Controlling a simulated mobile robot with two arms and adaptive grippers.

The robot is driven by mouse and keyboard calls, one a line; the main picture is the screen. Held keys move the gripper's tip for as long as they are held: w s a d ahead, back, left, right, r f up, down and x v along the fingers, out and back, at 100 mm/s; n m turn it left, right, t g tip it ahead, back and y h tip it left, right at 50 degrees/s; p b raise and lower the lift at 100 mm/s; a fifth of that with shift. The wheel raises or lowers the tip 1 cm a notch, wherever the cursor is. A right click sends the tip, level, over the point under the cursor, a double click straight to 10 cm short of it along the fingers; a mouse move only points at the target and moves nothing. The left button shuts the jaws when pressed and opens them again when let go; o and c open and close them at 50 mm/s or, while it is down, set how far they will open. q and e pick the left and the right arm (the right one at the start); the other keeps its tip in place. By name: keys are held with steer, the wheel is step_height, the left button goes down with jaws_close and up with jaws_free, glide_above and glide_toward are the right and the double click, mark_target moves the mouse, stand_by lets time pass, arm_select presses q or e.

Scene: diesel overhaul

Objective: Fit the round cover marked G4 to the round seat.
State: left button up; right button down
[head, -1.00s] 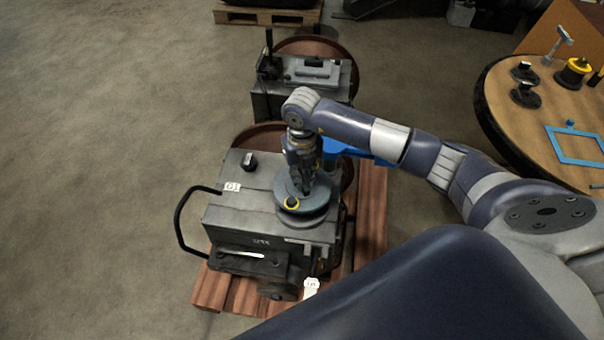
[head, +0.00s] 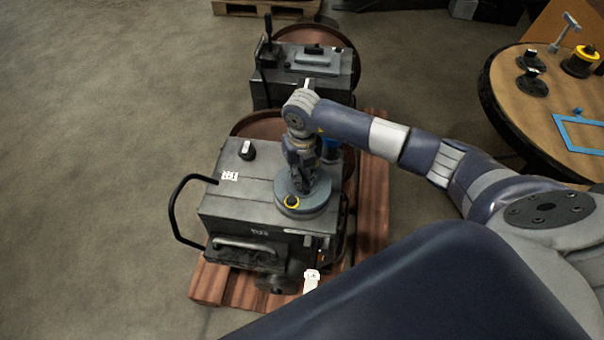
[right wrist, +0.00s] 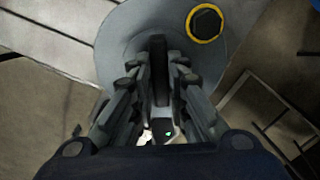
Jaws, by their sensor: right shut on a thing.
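The round grey cover (head: 319,203) lies flat over the right front part of the engine block's top (head: 244,203). A yellow-ringed dark cap (head: 292,202) is on its near side. My right gripper (head: 304,187) points down and is shut on the cover's upright dark handle, which shows in the right wrist view (right wrist: 158,62) between the fingers. The cover (right wrist: 118,50) fills the top middle there. The round seat is hidden beneath the cover; I cannot tell whether they fully touch. No G4 mark is readable. My left gripper is out of view.
The block stands on a reddish wooden pallet (head: 371,215) with a bent black handle (head: 176,215) at its left. A second machine (head: 318,62) stands behind. A round table (head: 510,105) with parts is at the right. Floor at the left is clear.

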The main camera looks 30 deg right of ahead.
steer(key=shift+f+b, duration=0.7)
steer(key=shift+f, duration=0.1)
stand_by(0.6)
stand_by(0.5)
steer(key=c, duration=1.5)
jaws_free()
steer(key=shift+s+f, duration=0.1)
step_height(320, 180, up, 12)
steer(key=shift+r, duration=0.1)
